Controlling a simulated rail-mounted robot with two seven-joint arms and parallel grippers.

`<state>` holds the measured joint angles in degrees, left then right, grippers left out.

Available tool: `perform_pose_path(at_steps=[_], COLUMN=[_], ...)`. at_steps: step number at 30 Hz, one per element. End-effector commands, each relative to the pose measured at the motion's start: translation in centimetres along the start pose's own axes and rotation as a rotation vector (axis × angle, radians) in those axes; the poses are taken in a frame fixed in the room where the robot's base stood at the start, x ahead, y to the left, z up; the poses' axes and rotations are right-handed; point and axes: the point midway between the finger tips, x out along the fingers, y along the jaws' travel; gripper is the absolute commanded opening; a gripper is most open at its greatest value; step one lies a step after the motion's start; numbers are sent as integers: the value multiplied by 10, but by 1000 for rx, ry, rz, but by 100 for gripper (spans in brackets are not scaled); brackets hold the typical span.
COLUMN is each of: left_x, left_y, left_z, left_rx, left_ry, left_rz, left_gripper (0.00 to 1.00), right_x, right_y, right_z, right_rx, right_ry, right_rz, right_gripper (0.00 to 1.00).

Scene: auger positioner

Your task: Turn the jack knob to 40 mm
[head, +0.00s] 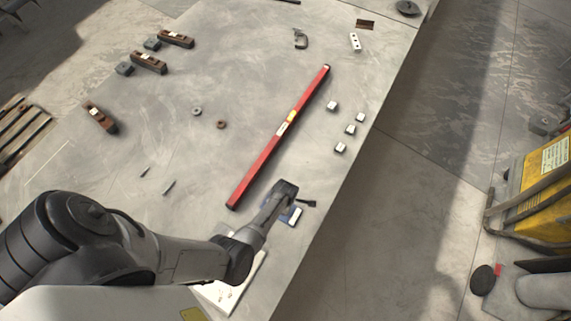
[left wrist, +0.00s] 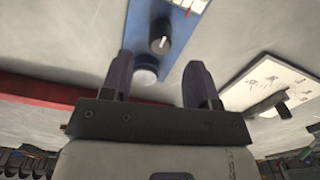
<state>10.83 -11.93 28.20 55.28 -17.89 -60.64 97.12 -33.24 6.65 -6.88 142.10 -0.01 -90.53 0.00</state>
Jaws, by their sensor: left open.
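The jack is a small blue unit (head: 291,214) near the table's right edge, mostly hidden under my left gripper (head: 284,193) in the head view. In the left wrist view, its blue body (left wrist: 175,22) carries a dark round knob with a pale pointer mark (left wrist: 161,38). A silvery round part (left wrist: 146,72) lies below the knob, between the fingers in the picture. My left gripper (left wrist: 160,78) is open, its two purple-grey fingers apart. I cannot tell whether they touch anything. A white scale with red marks (left wrist: 190,4) is cut off at the top. My right gripper is not in view.
A long red level (head: 270,152) lies close behind the left gripper. A white card (head: 250,275) lies partly under my arm. Several small white blocks (head: 340,148) and brown wooden tools (head: 149,62) are farther back. The table's right edge is near the jack.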

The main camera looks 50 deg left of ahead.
Motion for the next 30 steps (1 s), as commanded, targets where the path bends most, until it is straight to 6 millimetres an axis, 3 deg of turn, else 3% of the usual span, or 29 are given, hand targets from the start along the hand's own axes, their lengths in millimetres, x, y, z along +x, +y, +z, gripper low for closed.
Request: perform_pose_path(at_steps=[9, 30], left_x=[-20, -23], left_y=[0, 0], left_z=[0, -6], left_rx=[-1, 22], left_ry=[0, 9], left_rz=[0, 6], left_gripper=[55, 55], right_x=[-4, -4], right_y=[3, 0], right_z=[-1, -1], right_rx=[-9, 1], right_ry=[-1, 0], right_rz=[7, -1], right_gripper=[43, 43])
